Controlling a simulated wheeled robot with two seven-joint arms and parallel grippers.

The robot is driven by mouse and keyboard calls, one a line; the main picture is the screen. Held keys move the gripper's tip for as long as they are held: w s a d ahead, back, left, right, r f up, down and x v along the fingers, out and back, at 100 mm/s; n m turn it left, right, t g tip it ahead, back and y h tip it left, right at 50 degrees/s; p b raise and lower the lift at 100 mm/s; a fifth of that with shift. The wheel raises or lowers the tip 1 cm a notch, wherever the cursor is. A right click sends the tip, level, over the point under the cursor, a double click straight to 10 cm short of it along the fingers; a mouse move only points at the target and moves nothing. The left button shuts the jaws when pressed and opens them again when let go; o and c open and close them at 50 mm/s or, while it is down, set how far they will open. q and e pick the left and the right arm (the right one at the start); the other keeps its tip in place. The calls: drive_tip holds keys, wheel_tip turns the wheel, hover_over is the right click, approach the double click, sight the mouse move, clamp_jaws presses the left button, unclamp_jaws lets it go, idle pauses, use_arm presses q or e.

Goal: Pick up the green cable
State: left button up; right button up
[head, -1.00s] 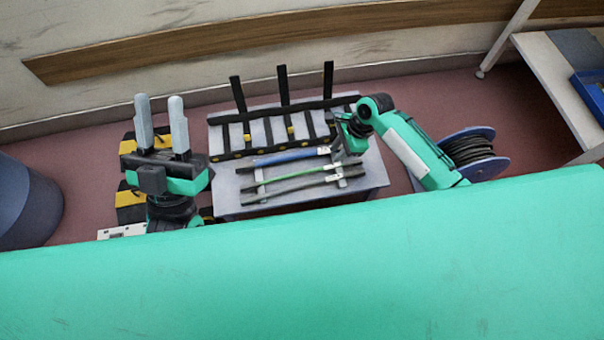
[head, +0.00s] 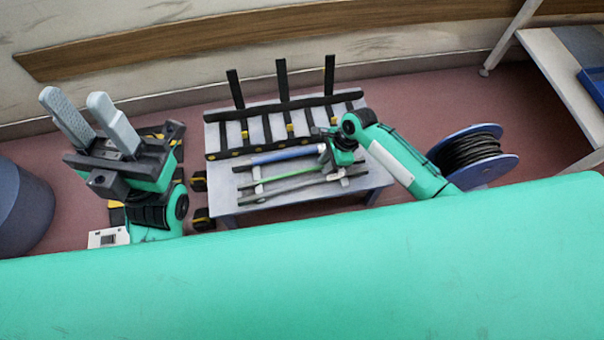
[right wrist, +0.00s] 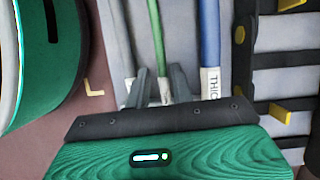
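The green cable (head: 285,177) lies on a low grey table (head: 230,209), between a blue cable (head: 285,155) and a grey cable (head: 285,189). My right gripper (head: 328,168) is over the right ends of the cables. In the right wrist view its two fingers (right wrist: 160,72) stand apart, one on each side of the green cable (right wrist: 157,35) near its white label. Gaps seem to show beside the cable; contact is hard to judge. My left gripper (head: 72,94) is open and empty, off the table's left side, fingers pointing up.
A black rack (head: 290,109) with upright posts and yellow clips stands along the table's back. A blue cable drum (head: 480,172) stands right of the table. A dark blue bin (head: 20,205) is at far left. A white bench (head: 545,75) with a blue tray is at right.

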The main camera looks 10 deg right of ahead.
drive_tip(key=shift+a+f, duration=0.15)
drive_tip(key=shift+f, duration=0.2)
clamp_jaws()
drive_tip(key=shift+r, duration=0.1)
